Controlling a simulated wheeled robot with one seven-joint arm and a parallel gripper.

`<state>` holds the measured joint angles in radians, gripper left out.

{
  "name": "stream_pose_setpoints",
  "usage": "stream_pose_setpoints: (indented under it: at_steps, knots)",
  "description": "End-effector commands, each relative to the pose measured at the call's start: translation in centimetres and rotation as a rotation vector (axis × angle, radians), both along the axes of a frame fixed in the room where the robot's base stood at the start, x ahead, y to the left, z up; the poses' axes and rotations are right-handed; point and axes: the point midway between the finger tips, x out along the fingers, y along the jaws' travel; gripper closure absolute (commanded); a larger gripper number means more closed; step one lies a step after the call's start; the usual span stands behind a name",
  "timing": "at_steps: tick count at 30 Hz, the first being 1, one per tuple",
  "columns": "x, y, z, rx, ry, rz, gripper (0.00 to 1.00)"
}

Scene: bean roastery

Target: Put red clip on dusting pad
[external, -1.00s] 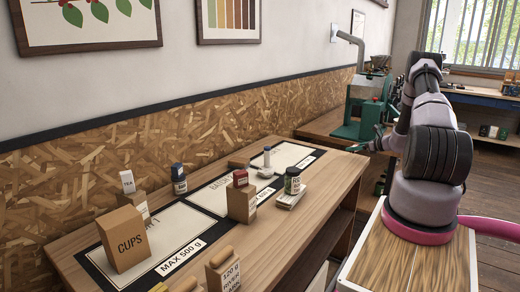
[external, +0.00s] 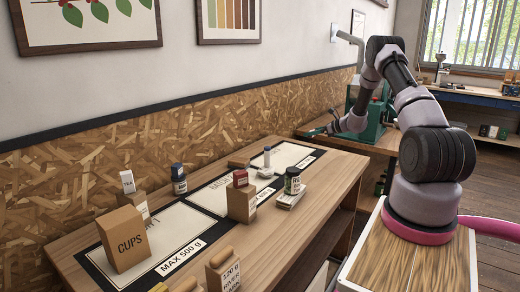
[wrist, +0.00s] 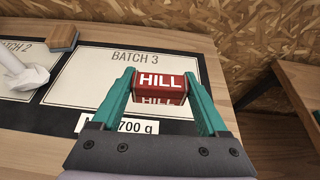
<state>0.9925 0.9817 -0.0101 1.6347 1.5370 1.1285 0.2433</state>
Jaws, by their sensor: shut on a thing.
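The red clip (wrist: 161,87), a small red block lettered HILL, sits between the teal fingers of my gripper (wrist: 163,98). My gripper is shut on it, above the Batch 3 mat in the wrist view. In the external view my gripper (external: 318,131) is over the table's far end; the clip is not clear there. A wood-topped block with a grey underside (wrist: 62,36), which may be the dusting pad, lies at the wall-side edge between Batch 2 and Batch 3. It also shows in the external view (external: 239,162), left of my gripper.
A CUPS box (external: 124,239) is at the front left. The Batch 3 mat (wrist: 90,88) looks mostly bare.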

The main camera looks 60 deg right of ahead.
Motion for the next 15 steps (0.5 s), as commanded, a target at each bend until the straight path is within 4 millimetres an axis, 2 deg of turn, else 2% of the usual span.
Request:
stream_pose_setpoints:
  at_steps: [1,6,12,15]
  knots:
    - [2.5,2.1,0.2,-0.001,0.0,0.036,0.75]
    - [9.2,8.6,0.8,-0.001,0.001,0.129,0.75]
    - [16.0,17.1,1.6,0.001,-0.002,0.233,0.75]
    - [18.6,21.3,2.0,0.003,-0.004,0.279,0.75]
